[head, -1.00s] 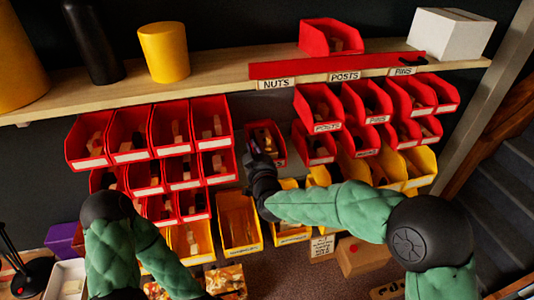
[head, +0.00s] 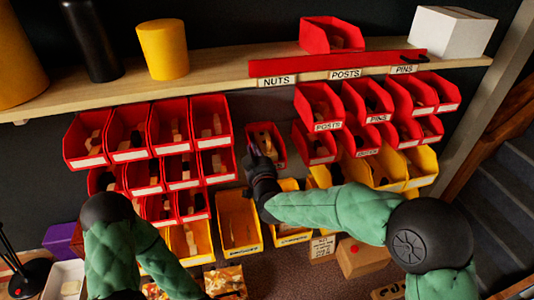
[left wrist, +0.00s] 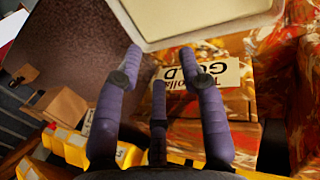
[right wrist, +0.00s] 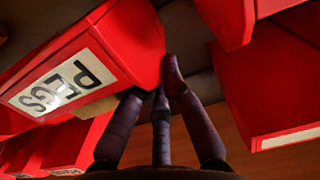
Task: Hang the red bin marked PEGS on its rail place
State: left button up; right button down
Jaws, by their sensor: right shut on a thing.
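The red PEGS bin (head: 278,146) is in front of the dark wall panel, between the left and right groups of red bins in the head view. Its lettered front label (right wrist: 60,84) shows in the right wrist view. My right gripper (head: 255,156) is shut on the bin's near side; its fingertips (right wrist: 168,75) meet the bin's corner in the right wrist view. A bare stretch of wall (head: 262,107) shows above the bin, under the NUTS label. My left gripper (left wrist: 158,70) is open and empty above a patterned box, low at the bench.
Red bins (head: 127,130) hang close on the left, and others (head: 318,105) on the right. Yellow bins (head: 238,222) sit below. A wooden shelf (head: 215,80) overhangs, carrying a red bin (head: 330,38), a yellow canister (head: 163,50) and a white box (head: 447,35).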

jog(key=shift+f+b, duration=0.35)
jog(key=shift+f, duration=0.1)
dwell(0.5)
jog(key=c, duration=1.3)
grip_release()
jog(key=shift+s, duration=0.1)
jog(key=v, duration=1.2)
jog(key=shift+a, duration=0.1)
